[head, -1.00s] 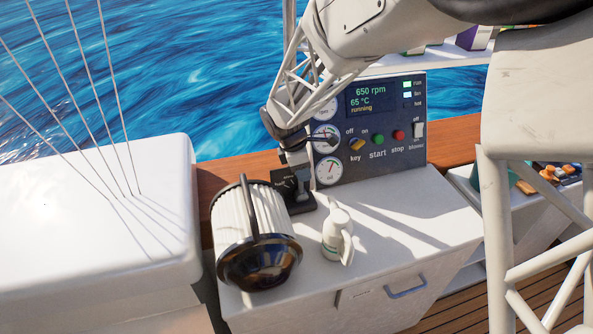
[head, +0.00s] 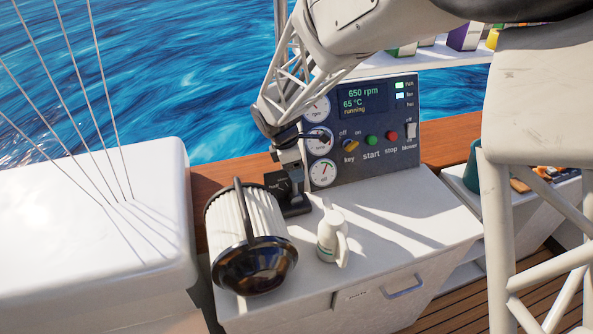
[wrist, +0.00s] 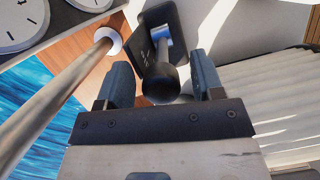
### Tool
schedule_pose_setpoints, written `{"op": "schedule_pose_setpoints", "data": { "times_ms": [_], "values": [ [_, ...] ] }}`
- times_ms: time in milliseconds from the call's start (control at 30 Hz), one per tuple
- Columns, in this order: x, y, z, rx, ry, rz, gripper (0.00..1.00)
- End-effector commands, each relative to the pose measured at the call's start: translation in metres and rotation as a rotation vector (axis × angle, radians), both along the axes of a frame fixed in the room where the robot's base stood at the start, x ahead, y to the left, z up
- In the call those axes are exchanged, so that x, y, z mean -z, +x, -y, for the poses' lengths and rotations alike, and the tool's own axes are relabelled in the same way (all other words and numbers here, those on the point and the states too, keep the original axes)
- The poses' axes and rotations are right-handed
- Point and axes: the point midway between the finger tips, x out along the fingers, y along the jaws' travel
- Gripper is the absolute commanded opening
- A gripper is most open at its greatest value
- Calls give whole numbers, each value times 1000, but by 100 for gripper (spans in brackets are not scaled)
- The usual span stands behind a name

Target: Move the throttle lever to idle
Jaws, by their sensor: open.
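The throttle lever has a black base (head: 287,190) on the white counter, in front of the instrument panel. In the wrist view its round black knob (wrist: 160,83) sits on a short metal shaft, between the two fingers. My gripper (head: 290,163) is over the lever from above. The wrist view shows my gripper (wrist: 162,82) open, with a blue-grey finger on either side of the knob and gaps between. I cannot tell the lever's exact setting, as the gripper hides much of it in the head view.
The panel (head: 375,150) reads 650 rpm, 65 °C, running. A white bottle (head: 332,238) stands to the right. A pale pole (wrist: 55,95) runs beside the gripper.

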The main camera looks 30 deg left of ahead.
Motion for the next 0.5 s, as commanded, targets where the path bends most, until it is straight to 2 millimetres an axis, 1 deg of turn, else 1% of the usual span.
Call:
{"op": "schedule_pose_setpoints", "data": {
  "times_ms": [300, 500],
  "values": [
    [-40, -5, -9, 0, 2, 1, 61],
    [-56, -8, -13, 1, 2, 0, 61]
  ]
}}
